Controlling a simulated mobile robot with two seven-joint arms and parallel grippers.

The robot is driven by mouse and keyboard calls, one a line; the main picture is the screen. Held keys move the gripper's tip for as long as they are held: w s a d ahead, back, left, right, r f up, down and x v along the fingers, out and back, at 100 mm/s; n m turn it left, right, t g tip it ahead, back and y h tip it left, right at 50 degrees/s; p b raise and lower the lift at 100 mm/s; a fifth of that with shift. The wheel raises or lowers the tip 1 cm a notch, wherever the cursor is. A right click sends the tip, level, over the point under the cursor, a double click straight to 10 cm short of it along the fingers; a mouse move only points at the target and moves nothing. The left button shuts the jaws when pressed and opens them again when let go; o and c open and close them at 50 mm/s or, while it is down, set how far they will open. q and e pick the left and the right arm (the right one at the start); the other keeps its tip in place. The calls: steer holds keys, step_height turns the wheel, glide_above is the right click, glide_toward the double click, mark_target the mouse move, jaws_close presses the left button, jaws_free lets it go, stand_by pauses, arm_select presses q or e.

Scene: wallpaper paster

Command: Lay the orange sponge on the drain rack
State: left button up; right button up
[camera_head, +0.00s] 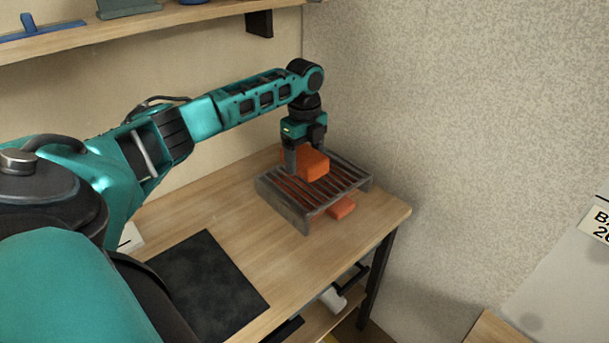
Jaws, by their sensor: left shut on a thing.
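The orange sponge (316,166) is a block held in my left gripper (303,158), which points down over the back part of the drain rack. The gripper is shut on it. The grey slatted drain rack (269,196) stands on the wooden table near the wall corner. The sponge is right over the slats; I cannot tell whether it touches them. My right gripper is out of view.
Orange also shows between the slats. A dark mat (208,285) lies in front. A wall shelf (160,22) runs above my arm.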

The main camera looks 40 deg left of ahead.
mark_target(304, 190)
arm_select(q)
steer(key=shift+f+b, duration=0.3)
steer(key=shift+f, duration=3.2)
steer(key=shift+f, duration=0.1)
steer(key=o, duration=1.1)
